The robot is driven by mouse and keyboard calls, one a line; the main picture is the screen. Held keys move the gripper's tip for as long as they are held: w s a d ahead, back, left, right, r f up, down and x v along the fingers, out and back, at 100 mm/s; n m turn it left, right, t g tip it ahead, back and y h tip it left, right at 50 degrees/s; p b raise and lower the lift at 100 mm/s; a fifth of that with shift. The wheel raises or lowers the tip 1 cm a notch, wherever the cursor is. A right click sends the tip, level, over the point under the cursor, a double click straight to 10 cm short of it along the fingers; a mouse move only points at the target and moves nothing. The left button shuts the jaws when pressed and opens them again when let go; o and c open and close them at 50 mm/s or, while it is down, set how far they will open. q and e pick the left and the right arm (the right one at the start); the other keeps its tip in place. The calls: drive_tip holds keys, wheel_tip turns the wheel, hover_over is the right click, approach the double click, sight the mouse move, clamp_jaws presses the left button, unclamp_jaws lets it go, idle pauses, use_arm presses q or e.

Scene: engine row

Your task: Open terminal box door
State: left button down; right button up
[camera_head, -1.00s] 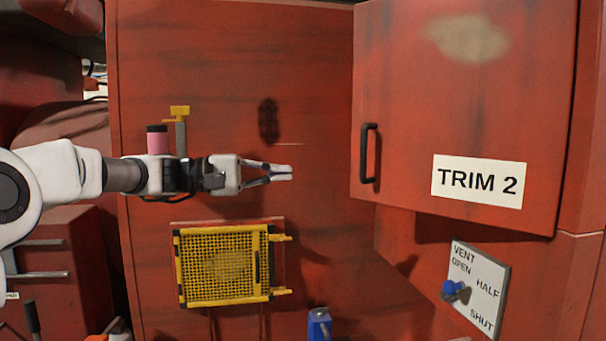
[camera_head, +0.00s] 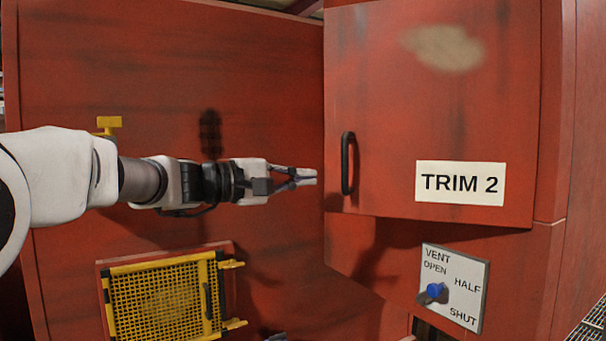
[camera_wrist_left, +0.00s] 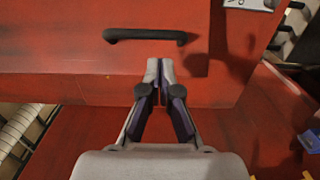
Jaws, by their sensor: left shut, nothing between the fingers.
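The terminal box door (camera_head: 385,110) is a red panel with a "TRIM 2" label (camera_head: 460,183) and a black bar handle (camera_head: 348,163) near its left edge. The door looks shut. My left gripper (camera_head: 308,177) is shut and empty, just left of the handle and apart from it. In the left wrist view the handle (camera_wrist_left: 146,36) lies across the top, beyond the closed fingertips (camera_wrist_left: 160,66). My right gripper is not in view.
A "VENT" plate (camera_head: 464,283) with a blue knob (camera_head: 433,293) sits below the door. A yellow mesh guard (camera_head: 160,296) is on the red wall at lower left. A yellow T-shaped piece (camera_head: 109,123) stands behind my arm.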

sight(351, 174)
use_arm(q)
drive_tip(key=p+x, duration=0.2)
drive_tip(key=x, duration=0.1)
drive_tip(key=p+x, duration=0.2)
drive_tip(key=x, duration=0.1)
drive_tip(key=shift+w+a+r, duration=0.1)
drive_tip(key=shift+w+r, duration=0.1)
drive_tip(key=shift+w, duration=0.2)
drive_tip(key=shift+d+f, duration=0.1)
drive_tip(key=shift+d, duration=0.3)
drive_tip(key=shift+w+a+f, duration=0.2)
drive_tip(key=shift+w+a, duration=0.05)
drive_tip(key=shift+w, duration=0.05)
drive_tip(key=shift+s, duration=0.1)
